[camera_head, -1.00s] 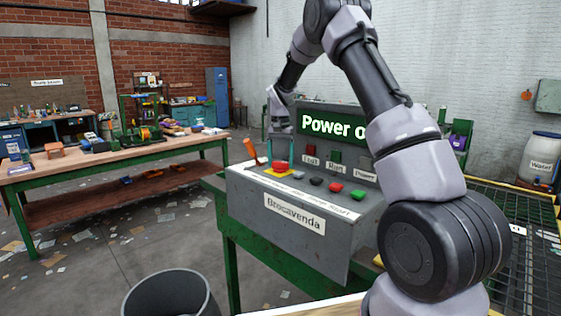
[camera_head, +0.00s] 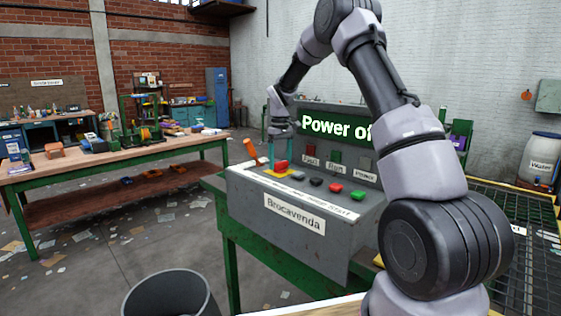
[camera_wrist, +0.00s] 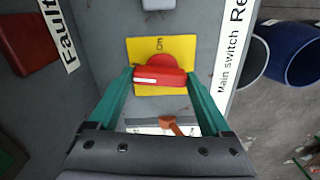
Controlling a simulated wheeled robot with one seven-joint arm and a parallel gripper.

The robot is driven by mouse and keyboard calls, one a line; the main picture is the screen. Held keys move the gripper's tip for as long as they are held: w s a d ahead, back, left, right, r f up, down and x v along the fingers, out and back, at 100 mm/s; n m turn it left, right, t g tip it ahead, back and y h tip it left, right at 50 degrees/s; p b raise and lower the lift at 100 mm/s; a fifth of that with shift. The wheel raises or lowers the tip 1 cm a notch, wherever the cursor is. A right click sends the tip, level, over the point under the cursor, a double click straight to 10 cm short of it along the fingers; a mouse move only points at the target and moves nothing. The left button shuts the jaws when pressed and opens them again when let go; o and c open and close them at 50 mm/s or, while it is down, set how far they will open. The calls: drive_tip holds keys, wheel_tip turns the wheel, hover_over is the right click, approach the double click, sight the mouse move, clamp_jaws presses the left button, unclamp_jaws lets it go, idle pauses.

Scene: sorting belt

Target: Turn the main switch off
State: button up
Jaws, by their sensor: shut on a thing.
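The main switch (camera_head: 281,167) is a red knob with a bar-shaped grip on a yellow plate (camera_wrist: 180,48), at the left of the grey control panel. It also shows in the wrist view (camera_wrist: 160,76), its bar lying across the picture. My gripper (camera_wrist: 161,75) is shut on the bar, one teal finger at each end. In the head view my gripper (camera_head: 271,160) points down at the switch. The green display (camera_head: 335,127) reads "Power of", its right end hidden by my arm.
An orange-handled part (camera_head: 251,150) stands beside the switch. Several coloured buttons (camera_head: 335,187) lie to its right on the panel. A grey bin (camera_head: 170,295) stands on the floor in front. A workbench (camera_head: 110,155) with tools is at the left.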

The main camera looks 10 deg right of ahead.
sight(280, 162)
drive_tip(key=shift+n, duration=0.9)
drive_tip(key=shift+w, duration=0.1)
drive_tip(key=o, duration=1.2)
drive_tip(key=shift+c, duration=0.2)
wheel_tip(280, 162, up, 11)
